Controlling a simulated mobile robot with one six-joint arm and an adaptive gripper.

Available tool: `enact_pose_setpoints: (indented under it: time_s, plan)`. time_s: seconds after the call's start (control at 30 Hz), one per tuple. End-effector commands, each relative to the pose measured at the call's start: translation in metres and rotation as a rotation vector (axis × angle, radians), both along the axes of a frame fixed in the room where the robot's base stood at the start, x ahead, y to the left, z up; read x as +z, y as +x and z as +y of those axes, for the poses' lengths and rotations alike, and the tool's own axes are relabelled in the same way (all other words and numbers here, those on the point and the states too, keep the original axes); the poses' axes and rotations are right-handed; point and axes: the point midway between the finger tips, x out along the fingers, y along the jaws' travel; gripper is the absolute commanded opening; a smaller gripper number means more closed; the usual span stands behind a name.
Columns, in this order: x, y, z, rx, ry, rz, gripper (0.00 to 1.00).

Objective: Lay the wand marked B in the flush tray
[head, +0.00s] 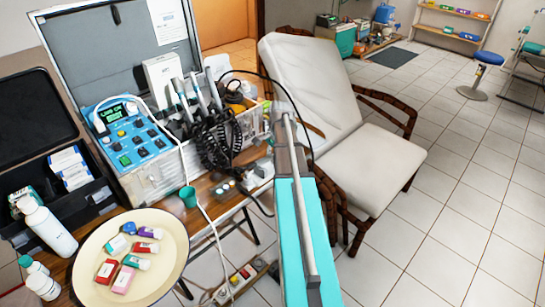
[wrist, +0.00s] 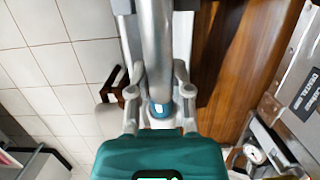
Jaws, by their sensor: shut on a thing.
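In the wrist view my gripper (wrist: 159,82) is shut on a grey cylindrical wand (wrist: 157,40) with a blue band and a small pale mark. I cannot read a letter on it. In the head view the gripper and held wand cannot be made out beyond my arm. Several grey wands (head: 198,92) stand upright in the dental unit (head: 155,180), above dark coiled hoses. Their letters are too small to read. I cannot identify the flush tray for certain in either view.
A round cream tray (head: 168,222) holds several small coloured containers. A teal cup (head: 188,196) is near the unit's front. A white chair (head: 365,150) stands beyond my arm. Tiled floor at right is mostly clear.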

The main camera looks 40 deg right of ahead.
Motion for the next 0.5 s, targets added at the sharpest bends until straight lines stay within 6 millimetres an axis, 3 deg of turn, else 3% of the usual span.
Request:
enact_pose_setpoints:
  time_s: [0.5]
  plan:
    - [-0.0116,-0.0001,0.0000,0.000,0.000,0.000,0.00]
